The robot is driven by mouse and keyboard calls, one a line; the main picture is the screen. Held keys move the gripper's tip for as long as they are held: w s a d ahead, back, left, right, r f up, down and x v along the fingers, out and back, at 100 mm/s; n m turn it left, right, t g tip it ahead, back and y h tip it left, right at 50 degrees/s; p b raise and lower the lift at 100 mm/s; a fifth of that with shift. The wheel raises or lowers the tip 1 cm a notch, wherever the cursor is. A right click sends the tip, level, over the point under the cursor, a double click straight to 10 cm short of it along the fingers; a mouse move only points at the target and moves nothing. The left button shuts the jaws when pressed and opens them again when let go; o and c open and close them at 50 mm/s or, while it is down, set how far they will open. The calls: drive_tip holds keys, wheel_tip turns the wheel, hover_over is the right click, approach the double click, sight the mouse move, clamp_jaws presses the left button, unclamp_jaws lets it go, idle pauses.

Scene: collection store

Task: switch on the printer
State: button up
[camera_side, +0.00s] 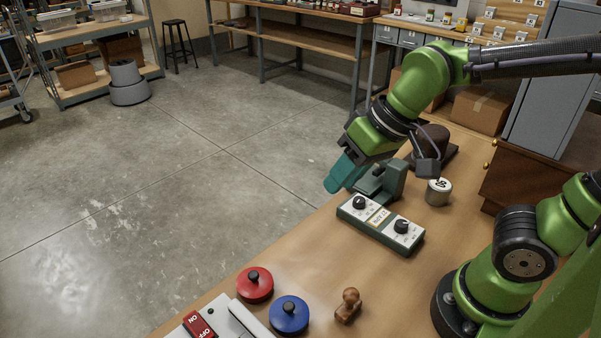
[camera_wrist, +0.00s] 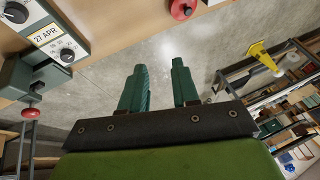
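A grey-green machine with two black dials (camera_side: 380,222) and a "27 APR" label stands on the wooden table; I cannot tell for sure that it is the printer. Its dials and label also show at the upper left of the wrist view (camera_wrist: 47,38). A pale box (camera_side: 178,334) with a red ON/OFF rocker switch (camera_side: 199,325) is cut off at the bottom of the side view. I cannot tell which side of the rocker is down. My gripper (camera_side: 338,178) hangs above the machine's far side, clear of the switch. In the wrist view its teal fingers (camera_wrist: 160,68) are apart and empty.
A red round knobbed piece (camera_side: 255,284), a blue one (camera_side: 288,315) and a brown wooden stamp (camera_side: 348,306) lie between machine and switch box. A grey tin (camera_side: 438,192) stands right of the machine. The table's far edge drops to open floor.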

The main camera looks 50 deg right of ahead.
drive_tip(key=w+a, duration=0.1)
drive_tip(key=a, duration=0.2)
drive_tip(key=w+a+n+g, duration=0.1)
drive_tip(key=a, duration=0.2)
drive_tip(key=w+a+f+n+g, duration=0.1)
drive_tip(key=a, duration=0.2)
drive_tip(key=shift+w+a, duration=0.15)
drive_tip(key=shift+a, duration=0.05)
clamp_jaws()
drive_tip(key=w+a+f+h, duration=0.1)
drive_tip(key=a, duration=0.8)
drive_tip(key=w+a+f+h, duration=0.1)
drive_tip(key=a, duration=0.7)
drive_tip(key=shift+w+a+m+g+h, duration=0.3)
drive_tip(key=shift+w+a+m+h, duration=0.05)
drive_tip(key=shift+w+m+h, duration=0.05)
drive_tip(key=shift+f, duration=0.1)
